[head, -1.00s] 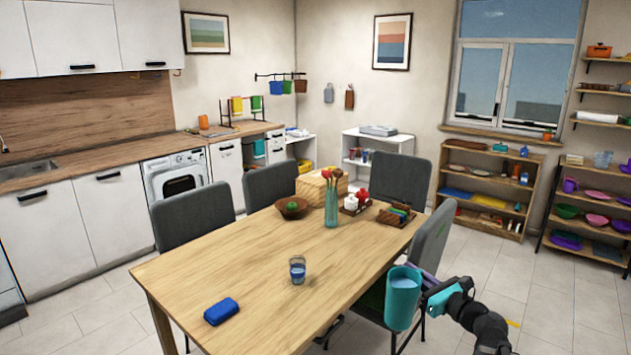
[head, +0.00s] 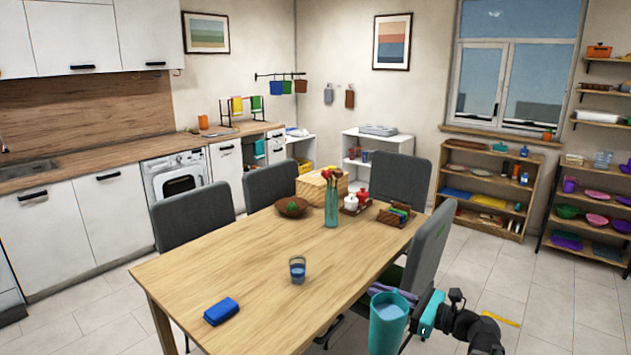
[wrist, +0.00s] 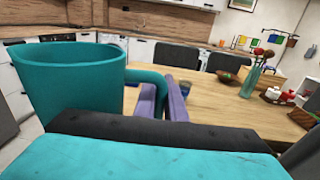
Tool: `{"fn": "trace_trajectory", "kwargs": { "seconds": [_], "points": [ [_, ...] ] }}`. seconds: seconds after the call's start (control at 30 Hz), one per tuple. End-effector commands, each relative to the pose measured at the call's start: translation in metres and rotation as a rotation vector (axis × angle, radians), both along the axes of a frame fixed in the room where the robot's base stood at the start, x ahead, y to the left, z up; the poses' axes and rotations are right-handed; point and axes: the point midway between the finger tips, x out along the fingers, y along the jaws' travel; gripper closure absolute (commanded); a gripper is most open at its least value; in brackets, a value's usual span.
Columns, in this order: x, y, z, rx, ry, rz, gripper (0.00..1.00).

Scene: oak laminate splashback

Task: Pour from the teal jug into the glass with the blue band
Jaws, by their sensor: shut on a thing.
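The teal jug (head: 388,325) is upright, held in the air off the table's right front edge, with pale bluish content showing inside its rim. In the wrist view the jug (wrist: 75,85) fills the left side. My gripper (head: 411,299) is shut on the jug's handle; its purple fingers (wrist: 164,100) show beside the handle in the wrist view. The glass with the blue band (head: 297,270) stands upright on the table, left of and beyond the jug. It appears small and partly hidden in the wrist view (wrist: 246,88).
The wooden table (head: 260,255) has clear room around the glass. A blue block-like item (head: 221,311) lies near its front left. A teal vase with flowers (head: 331,208), a brown bowl (head: 292,207) and a condiment tray stand farther back. A grey chair (head: 428,250) stands close beyond the jug.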

Motion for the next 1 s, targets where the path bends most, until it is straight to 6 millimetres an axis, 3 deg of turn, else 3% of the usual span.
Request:
{"fn": "trace_trajectory", "kwargs": {
  "seconds": [0.37, 1.0],
  "points": [
    [0.001, 0.0, -0.005, 0.003, 0.0, -0.001, 1.0],
    [0.001, -0.001, -0.066, 0.005, 0.002, -0.001, 1.0]
  ]
}}
